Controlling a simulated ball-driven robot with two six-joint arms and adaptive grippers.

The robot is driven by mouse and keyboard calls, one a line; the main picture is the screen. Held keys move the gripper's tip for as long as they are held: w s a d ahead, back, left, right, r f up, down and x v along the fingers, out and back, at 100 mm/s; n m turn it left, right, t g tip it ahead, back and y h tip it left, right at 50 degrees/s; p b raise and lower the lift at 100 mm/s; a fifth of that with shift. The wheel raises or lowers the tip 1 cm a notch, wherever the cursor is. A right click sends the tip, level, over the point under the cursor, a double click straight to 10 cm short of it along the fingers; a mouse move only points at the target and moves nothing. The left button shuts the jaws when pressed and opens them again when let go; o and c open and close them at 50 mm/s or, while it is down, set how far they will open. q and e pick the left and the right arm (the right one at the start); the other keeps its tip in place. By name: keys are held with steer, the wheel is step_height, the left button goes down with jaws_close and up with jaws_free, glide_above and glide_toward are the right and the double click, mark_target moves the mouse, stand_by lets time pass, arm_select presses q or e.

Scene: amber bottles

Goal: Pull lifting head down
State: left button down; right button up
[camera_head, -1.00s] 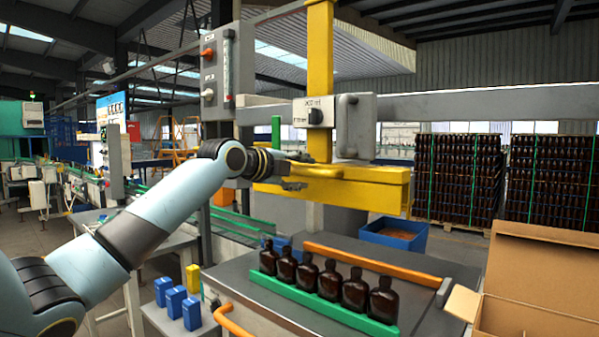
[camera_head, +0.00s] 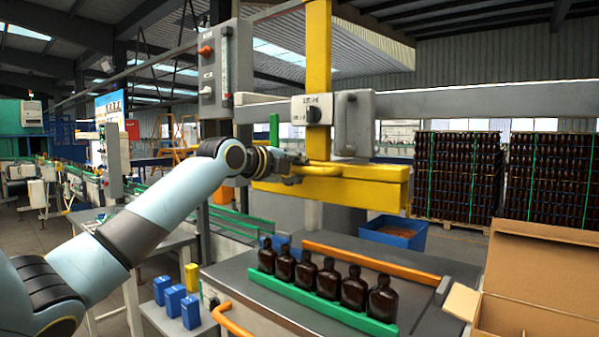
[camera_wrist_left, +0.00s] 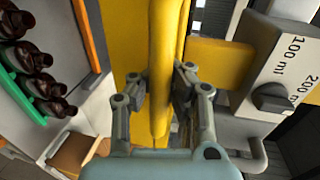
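The yellow lifting head (camera_head: 372,191) is a wide horizontal beam on a yellow upright post, above the bench and the bottles. A rounded yellow handle bar (camera_head: 324,169) stands out from its front left. My left gripper (camera_head: 297,171) is at the left end of this handle, with its fingers closed in around the bar. In the left wrist view the handle (camera_wrist_left: 162,60) runs between the two fingers, close to both fingertips. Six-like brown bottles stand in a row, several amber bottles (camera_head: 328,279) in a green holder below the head. My right gripper is not in view.
A grey dial box (camera_head: 313,110) sits on the post, with a grey lever block (camera_head: 355,122) beside it. An orange rail (camera_head: 370,258) runs behind the bottles. A blue bin (camera_head: 396,233) stands behind the bench, and an open cardboard box (camera_head: 545,275) at right.

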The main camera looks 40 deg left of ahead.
arm_select(q)
step_height(320, 180, down, 18)
steer(key=b, duration=1.3)
steer(key=shift+f, duration=0.2)
steer(key=shift+s, duration=0.1)
steer(key=c, duration=1.2)
jaws_free()
steer(key=shift+s+a+r, duration=0.2)
steer(key=shift+s+r, duration=0.15)
steer(key=shift+s, duration=0.1)
steer(key=shift+c, duration=0.2)
steer(key=shift+o, duration=0.2)
steer(key=shift+w+d, duration=0.1)
steer(key=shift+w, duration=0.15)
steer(key=v, duration=1.2)
